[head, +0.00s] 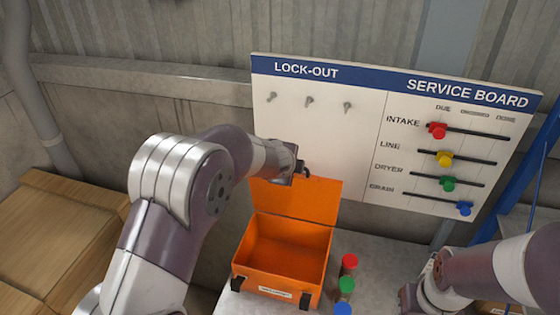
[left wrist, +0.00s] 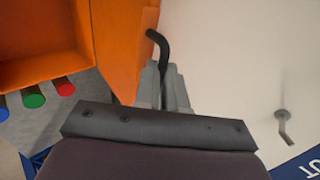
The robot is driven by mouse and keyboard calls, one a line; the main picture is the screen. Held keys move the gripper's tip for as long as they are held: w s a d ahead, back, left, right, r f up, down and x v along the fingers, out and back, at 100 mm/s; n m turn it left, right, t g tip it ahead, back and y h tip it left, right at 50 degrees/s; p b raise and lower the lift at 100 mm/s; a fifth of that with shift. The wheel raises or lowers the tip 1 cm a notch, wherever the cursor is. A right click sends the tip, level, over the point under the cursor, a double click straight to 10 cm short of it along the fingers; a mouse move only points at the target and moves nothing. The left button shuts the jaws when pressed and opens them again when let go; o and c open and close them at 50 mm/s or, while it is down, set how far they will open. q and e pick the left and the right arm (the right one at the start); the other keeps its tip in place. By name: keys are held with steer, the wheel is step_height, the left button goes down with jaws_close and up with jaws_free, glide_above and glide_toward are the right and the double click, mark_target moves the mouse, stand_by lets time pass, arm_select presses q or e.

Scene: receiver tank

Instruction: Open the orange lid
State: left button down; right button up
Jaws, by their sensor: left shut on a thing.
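The orange box (head: 325,262) stands on a grey bench with its inside showing empty. Its orange lid (head: 300,200) stands raised at the box's back edge, in front of the white board. My left gripper (head: 303,170) is at the lid's upper edge, shut on a thin dark curved piece, seemingly the lid's handle (left wrist: 158,45). In the left wrist view, the gripper fingers (left wrist: 165,88) are closed beside the lid (left wrist: 125,50); the exact grip is partly hidden. My right arm shows at lower right; its jaws cannot be made out.
Red (head: 349,262), green (head: 345,285) and blue (head: 343,308) capped cylinders stand right of the box. The lock-out and service board (head: 350,130), with hooks and coloured sliders, rises behind.

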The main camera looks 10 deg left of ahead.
arm_select(q)
steer(key=shift+w, duration=0.15)
stand_by(0.3)
steer(key=c, duration=1.2)
jaws_free()
steer(key=shift+r, duration=0.1)
steer(key=p+v, duration=0.2)
steer(key=v, duration=1)
steer(key=shift+r, duration=0.25)
